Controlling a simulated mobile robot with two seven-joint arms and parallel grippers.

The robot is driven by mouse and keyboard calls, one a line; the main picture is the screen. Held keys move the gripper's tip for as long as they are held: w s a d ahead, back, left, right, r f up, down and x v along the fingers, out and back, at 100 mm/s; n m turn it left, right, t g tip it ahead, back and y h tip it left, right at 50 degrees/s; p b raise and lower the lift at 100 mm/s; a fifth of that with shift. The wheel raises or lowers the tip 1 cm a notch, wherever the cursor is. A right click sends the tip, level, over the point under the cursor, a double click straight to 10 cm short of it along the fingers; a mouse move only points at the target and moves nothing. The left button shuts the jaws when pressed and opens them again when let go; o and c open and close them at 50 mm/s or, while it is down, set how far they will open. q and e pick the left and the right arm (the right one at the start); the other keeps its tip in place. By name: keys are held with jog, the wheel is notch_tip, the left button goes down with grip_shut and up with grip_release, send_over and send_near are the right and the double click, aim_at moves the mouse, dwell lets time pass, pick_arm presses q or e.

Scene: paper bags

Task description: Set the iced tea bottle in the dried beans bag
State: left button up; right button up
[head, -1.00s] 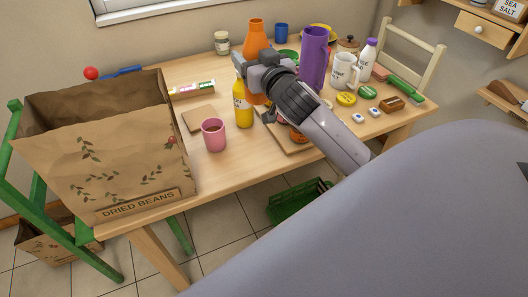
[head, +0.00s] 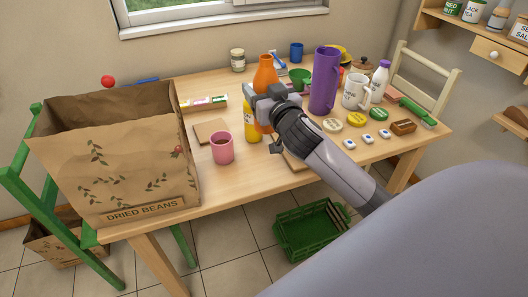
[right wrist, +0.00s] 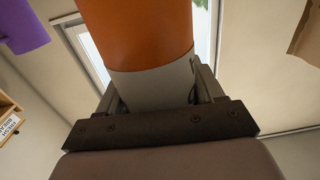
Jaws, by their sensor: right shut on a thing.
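The iced tea bottle appears to be the orange bottle (head: 265,72); its label cannot be read. My right gripper (head: 268,101) is shut on it over the table, and it stays upright. In the right wrist view the bottle (right wrist: 150,35) shows orange above a pale grey-white band between the fingers. The dried beans bag (head: 120,180) stands open-topped at the left, apart from the gripper. Its inside floor is hidden. My left gripper is not in view.
A purple pitcher (head: 323,85) and a white mug (head: 356,92) are to the right. A green chair (head: 18,190) is by the bag; a green crate (head: 310,230) is on the floor.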

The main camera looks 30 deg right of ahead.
notch_tip(320, 180, down, 16)
jog(key=b, duration=0.4)
jog(key=shift+b, duration=0.3)
jog(key=shift+f, duration=0.15)
jog(key=o, duration=1.2)
jog(key=shift+c, duration=0.2)
